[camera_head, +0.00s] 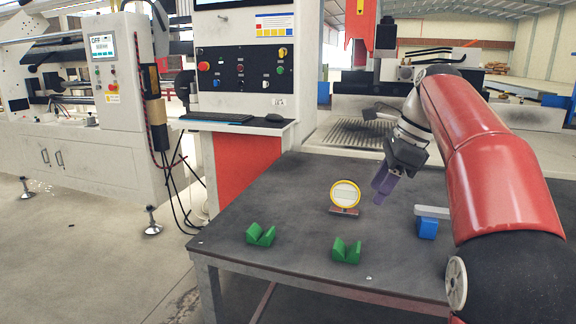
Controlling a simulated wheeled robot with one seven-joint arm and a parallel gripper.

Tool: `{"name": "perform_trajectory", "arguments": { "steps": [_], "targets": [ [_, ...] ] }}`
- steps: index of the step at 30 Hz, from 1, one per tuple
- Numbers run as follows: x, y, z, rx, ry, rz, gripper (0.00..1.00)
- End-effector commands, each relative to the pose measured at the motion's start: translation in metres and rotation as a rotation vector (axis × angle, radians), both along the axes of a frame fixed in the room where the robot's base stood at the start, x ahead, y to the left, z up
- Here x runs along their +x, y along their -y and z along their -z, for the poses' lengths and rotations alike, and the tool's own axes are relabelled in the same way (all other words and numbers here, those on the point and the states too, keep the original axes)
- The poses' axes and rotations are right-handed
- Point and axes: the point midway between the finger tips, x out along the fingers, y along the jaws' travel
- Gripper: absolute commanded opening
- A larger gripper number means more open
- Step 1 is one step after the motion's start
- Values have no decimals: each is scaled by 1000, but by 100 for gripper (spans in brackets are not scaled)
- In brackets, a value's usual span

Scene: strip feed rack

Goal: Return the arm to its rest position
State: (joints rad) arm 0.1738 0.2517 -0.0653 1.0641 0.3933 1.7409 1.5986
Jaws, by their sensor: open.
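My red arm (487,150) reaches in from the right and bends down over the dark work table. My gripper (381,188) hangs above the table at its far right half, pointing down and slightly left. Its purple fingers are open, and I see nothing held between them. It is right of and apart from a round, yellow-rimmed disc (345,193) that stands upright on a small base.
The dark table (300,205) carries two green V-shaped blocks (261,235) near its front edge and a blue block (428,228) beside a grey bar. A machine console (240,70) with keyboard stands behind. The table's left middle is clear.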

Motion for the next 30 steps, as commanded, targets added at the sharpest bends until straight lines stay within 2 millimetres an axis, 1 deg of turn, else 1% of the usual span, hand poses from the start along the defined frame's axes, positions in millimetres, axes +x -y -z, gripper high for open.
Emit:
{"name": "perform_trajectory", "arguments": {
  "steps": [8,11,14,17,18,20,21,23,24,27,30],
  "targets": [
    [-36,-11,6,-88,118,-199,43],
    [-56,-15,14,-140,175,-309,43],
    [-84,-21,26,-214,246,-458,43],
    [-121,-26,48,-321,330,-663,43],
    [-136,-28,59,-367,363,-753,43],
    [-159,-30,77,-440,407,-891,43],
    [-174,-31,91,-488,432,-984,43],
    [-195,-32,112,-560,466,-1120,43],
    [-208,-32,125,-605,484,-1205,43],
    [-233,-32,155,-700,518,-1391,43],
    [-249,-31,177,-765,536,-1519,43]
  ]
}}
